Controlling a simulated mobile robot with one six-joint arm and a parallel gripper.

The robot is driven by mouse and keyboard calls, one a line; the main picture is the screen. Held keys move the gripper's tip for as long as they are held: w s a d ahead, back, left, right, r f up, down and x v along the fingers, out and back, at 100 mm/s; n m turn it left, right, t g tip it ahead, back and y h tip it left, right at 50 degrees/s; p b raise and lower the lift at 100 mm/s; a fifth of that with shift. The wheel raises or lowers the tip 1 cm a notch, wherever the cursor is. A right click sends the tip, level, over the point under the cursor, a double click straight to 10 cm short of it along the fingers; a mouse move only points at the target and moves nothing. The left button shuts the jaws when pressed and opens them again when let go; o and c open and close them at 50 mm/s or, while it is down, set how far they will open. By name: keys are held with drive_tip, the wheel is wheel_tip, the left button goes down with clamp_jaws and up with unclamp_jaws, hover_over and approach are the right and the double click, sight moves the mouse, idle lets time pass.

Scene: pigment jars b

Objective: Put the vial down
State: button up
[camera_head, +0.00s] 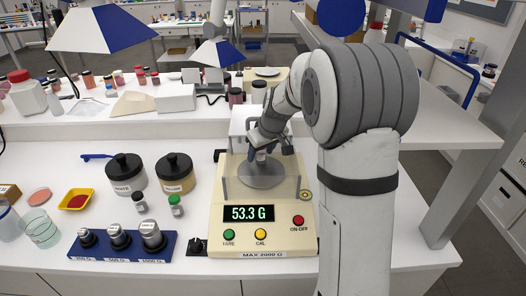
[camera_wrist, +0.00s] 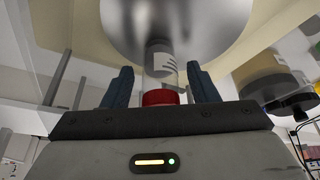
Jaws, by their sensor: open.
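The vial (camera_wrist: 162,62), a clear tube with a pale label and red cap (camera_wrist: 160,97), stands on the round metal pan (camera_wrist: 215,22) of the scale. My gripper (camera_wrist: 159,72) is open, with one dark finger on each side of the vial and a visible gap on both sides. In the head view my gripper (camera_head: 263,150) reaches down inside the scale's clear shield, above the pan (camera_head: 261,175); the vial is mostly hidden there. The cream scale (camera_head: 230,250) reads 53.3 G.
The shield's clear walls stand close around my gripper. Left of the scale are a black-lidded white jar (camera_head: 126,174), a black-lidded yellow jar (camera_head: 175,173), two small bottles (camera_head: 176,207) and a blue weight block (camera_head: 95,254). A raised shelf (camera_head: 150,128) with clutter runs behind.

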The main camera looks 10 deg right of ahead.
drive_tip(key=v, duration=1.1)
drive_tip(key=s+f+m+h, duration=0.1)
drive_tip(key=s+f+m, duration=0.1)
drive_tip(key=s, duration=1.2)
drive_tip(key=s+a+f+m+g, duration=0.1)
drive_tip(key=s+f, duration=0.3)
drive_tip(key=s, duration=1)
drive_tip(key=shift+a+m+h+b, duration=0.2)
drive_tip(key=shift+m+h+b, duration=0.25)
drive_tip(key=shift+m, duration=0.25)
idle(0.8)
drive_tip(key=shift+c, duration=0.2)
idle(0.3)
